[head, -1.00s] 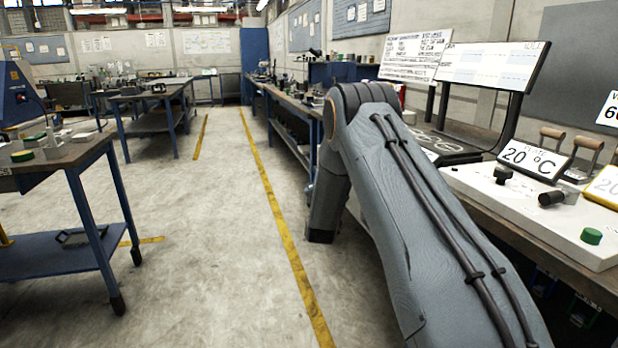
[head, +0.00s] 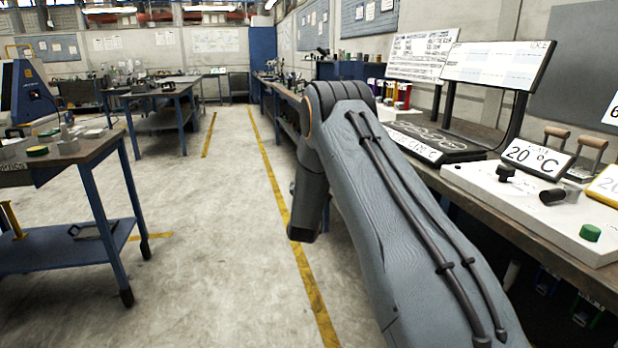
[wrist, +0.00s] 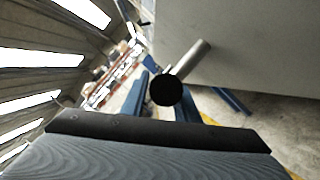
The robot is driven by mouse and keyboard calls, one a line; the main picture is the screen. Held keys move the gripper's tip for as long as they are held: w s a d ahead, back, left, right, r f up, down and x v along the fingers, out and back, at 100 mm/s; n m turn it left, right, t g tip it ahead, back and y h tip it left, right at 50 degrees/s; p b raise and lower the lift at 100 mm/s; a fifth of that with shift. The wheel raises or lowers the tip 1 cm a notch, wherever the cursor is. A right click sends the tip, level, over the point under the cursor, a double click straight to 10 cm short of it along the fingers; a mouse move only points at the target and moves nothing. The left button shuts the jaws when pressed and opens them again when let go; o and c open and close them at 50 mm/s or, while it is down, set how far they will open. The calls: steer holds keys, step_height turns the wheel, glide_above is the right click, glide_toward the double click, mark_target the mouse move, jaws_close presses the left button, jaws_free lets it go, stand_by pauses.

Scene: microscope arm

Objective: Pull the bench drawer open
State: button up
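In the head view my grey arm reaches forward beside the right-hand bench (head: 470,195). Its elbow bends down over the aisle, and its far end is out of sight. My gripper's fingers do not show in either view. I cannot make out the bench drawer for certain in the head view; the bench front is largely hidden by my arm. In the wrist view a metal rod with a round black end (wrist: 167,89) stands in front of a flat grey surface (wrist: 240,45). I cannot tell whether these are the drawer's handle and front.
The bench top carries a white control panel (head: 535,207) with a green knob (head: 591,232), a 20 °C sign (head: 533,158) and a monitor (head: 498,64). A blue-legged table (head: 70,158) stands at the left. The aisle floor (head: 220,215) between is clear.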

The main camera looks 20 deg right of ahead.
steer(key=shift+o, duration=0.6)
steer(key=v, duration=0.8)
steer(key=shift+w, duration=0.1)
